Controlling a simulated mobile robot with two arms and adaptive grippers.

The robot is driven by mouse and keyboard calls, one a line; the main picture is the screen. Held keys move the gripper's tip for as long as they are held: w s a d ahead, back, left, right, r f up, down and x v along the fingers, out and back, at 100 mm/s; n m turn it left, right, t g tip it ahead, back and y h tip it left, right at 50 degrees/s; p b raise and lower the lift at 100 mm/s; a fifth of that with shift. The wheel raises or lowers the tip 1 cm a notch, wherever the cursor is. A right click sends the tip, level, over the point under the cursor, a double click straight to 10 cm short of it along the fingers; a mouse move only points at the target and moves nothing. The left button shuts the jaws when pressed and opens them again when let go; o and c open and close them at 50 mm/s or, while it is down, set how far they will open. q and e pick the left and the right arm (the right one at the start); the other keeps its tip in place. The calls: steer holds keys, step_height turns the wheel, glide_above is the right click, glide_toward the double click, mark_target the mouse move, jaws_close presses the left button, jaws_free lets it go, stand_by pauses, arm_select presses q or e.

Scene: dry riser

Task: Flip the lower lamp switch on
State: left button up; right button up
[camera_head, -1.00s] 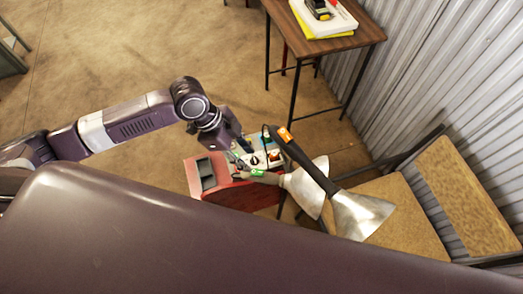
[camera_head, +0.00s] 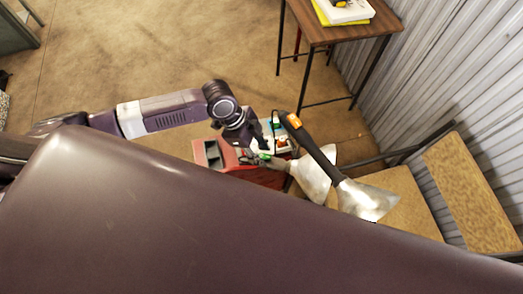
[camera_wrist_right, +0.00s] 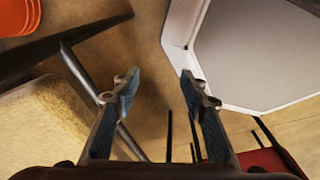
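A small white box (camera_head: 284,150) with dark and orange-red parts stands partly covered behind the tools. I cannot make out a lamp switch on it or its position. My left gripper (camera_head: 258,148) reaches down from the left, close to the box's left side. Its fingers are dark and small, and I cannot tell whether they touch the box or are open. My right gripper (camera_wrist_right: 159,83) is open and empty in the right wrist view, its two fingers well apart.
A red case (camera_head: 212,156) stands left of the box. Two broad scrapers, one with a black handle (camera_head: 312,150), overlap the box's right side. A brown table (camera_head: 352,33) stands behind and a chair (camera_head: 470,200) at right. My purple body hides the foreground.

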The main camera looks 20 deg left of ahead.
arm_select(q)
jaws_close()
steer(key=y+p, duration=0.1)
steer(key=p, duration=0.1)
steer(key=d+r+y+p, duration=0.1)
steer(key=p, duration=0.2)
steer(key=shift+d+f+y+p, duration=0.2)
steer(key=shift+f+y+p, duration=0.05)
steer(key=shift+y+p, duration=0.6)
steer(key=shift+f+y, duration=0.2)
steer(key=shift+y, duration=0.15)
arm_select(e)
step_height(320, 180, up, 7)
steer(key=s, duration=0.1)
steer(key=shift+a+f, duration=0.15)
arm_select(q)
steer(key=shift+c, duration=0.6)
jaws_free()
steer(key=shift+o, duration=0.6)
arm_select(e)
steer(key=shift+d, duration=0.2)
arm_select(q)
steer(key=shift+w+r, duration=0.1)
arm_select(e)
steer(key=shift+d, duration=0.1)
